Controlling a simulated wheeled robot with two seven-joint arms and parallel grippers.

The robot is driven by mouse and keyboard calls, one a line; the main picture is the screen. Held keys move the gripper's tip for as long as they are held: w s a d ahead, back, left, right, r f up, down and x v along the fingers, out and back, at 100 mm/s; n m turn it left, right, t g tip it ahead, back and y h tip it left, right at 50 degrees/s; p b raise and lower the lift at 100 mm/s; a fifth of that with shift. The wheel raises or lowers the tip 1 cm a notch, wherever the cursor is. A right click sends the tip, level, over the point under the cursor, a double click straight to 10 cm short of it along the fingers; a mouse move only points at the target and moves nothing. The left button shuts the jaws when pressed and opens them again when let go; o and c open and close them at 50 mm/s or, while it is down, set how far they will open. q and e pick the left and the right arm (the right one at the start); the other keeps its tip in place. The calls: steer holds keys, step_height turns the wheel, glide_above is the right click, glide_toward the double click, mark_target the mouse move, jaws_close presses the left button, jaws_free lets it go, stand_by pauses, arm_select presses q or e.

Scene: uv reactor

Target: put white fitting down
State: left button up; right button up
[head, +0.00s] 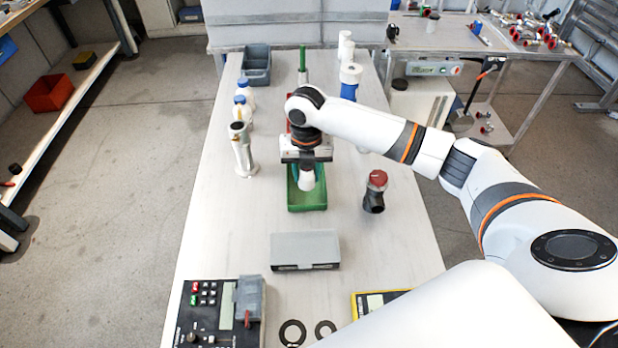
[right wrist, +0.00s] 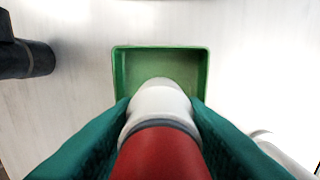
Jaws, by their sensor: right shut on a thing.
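The white fitting (head: 306,180) is in my right gripper (head: 305,163), over the green tray (head: 308,208) in the middle of the table. In the right wrist view the fitting (right wrist: 160,100) has a red end towards the camera and a white end pointing at the tray (right wrist: 205,75). The teal fingers of my right gripper (right wrist: 160,118) are shut on it from both sides. The white end overlaps the tray opening; I cannot tell whether it touches the tray floor. My left gripper is not in view.
A black fitting with a red cap (head: 375,190) stands right of the tray. A grey box (head: 305,250) lies in front. A white fitting-like part (head: 242,150) and bottles (head: 242,108) stand left. A control panel (head: 215,312) and black rings (head: 293,332) lie near the front.

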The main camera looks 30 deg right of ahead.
mark_target(307, 181)
step_height(307, 181, down, 3)
steer(key=shift+f, duration=0.45)
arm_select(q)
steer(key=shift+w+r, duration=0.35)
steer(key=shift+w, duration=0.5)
arm_select(e)
steer(key=shift+f, duration=0.15)
steer(key=o, duration=1)
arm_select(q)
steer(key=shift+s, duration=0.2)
arm_select(e)
steer(key=shift+r+p, duration=0.25)
steer(key=shift+p, duration=0.05)
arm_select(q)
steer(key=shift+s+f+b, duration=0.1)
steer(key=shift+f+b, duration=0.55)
arm_select(e)
step_height(307, 181, up, 12)
steer(key=shift+f, duration=0.1)
